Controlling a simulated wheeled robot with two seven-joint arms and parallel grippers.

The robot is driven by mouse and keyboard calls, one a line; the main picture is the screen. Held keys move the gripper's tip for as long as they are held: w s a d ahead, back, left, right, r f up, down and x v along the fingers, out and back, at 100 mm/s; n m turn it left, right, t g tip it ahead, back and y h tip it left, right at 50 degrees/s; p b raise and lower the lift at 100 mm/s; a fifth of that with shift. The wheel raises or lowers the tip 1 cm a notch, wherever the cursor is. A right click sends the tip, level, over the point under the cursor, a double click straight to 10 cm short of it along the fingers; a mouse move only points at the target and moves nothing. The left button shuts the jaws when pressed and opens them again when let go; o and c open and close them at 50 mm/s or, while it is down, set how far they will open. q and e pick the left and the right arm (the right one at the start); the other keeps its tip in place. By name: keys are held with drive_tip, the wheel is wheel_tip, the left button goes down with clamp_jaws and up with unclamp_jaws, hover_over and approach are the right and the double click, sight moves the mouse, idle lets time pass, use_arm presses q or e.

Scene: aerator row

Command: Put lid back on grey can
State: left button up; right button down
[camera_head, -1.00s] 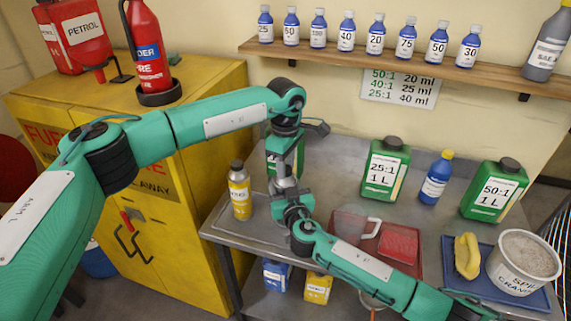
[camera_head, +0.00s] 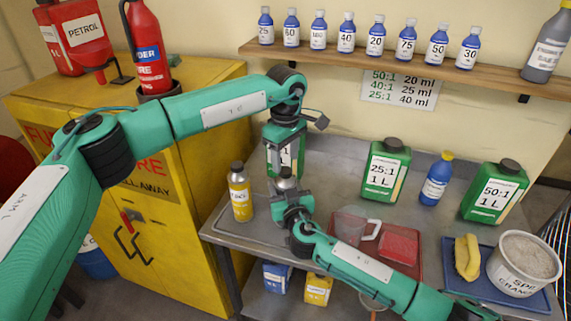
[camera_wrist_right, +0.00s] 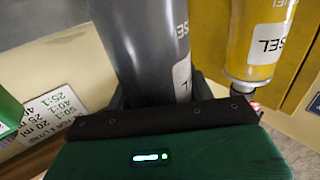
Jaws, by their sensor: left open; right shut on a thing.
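The grey can (camera_head: 286,185) is upright over the left part of the metal bench, with my right gripper (camera_head: 290,202) shut around it. The can's grey body also fills the middle of the right wrist view (camera_wrist_right: 145,45), with a white label at its side. A small dark piece that looks like the lid (camera_head: 284,172) shows at the can's top; whether it is fully seated I cannot tell. My left gripper (camera_head: 284,155) is open just above the can top, pointing down. Its fingertips are small and partly blend with the green jug behind.
A yellow bottle (camera_head: 240,195) stands close left of the grey can. A clear measuring jug (camera_head: 350,225) and red tray (camera_head: 418,265) lie to the right. A yellow cabinet (camera_head: 200,200) borders the bench's left side.

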use_arm(q)
drive_tip(key=shift+r, duration=0.75)
drive_tip(key=shift+c, duration=0.3)
drive_tip(key=n, duration=0.3)
drive_tip(key=shift+r, duration=0.3)
drive_tip(key=n, duration=0.2)
drive_tip(key=r+n, duration=0.1)
drive_tip(key=n, duration=0.6)
drive_tip(key=shift+r, duration=0.4)
drive_tip(key=n, duration=0.3)
drive_tip(key=r+n, duration=0.1)
drive_tip(key=n, duration=0.2)
drive_tip(key=shift+f, duration=0.1)
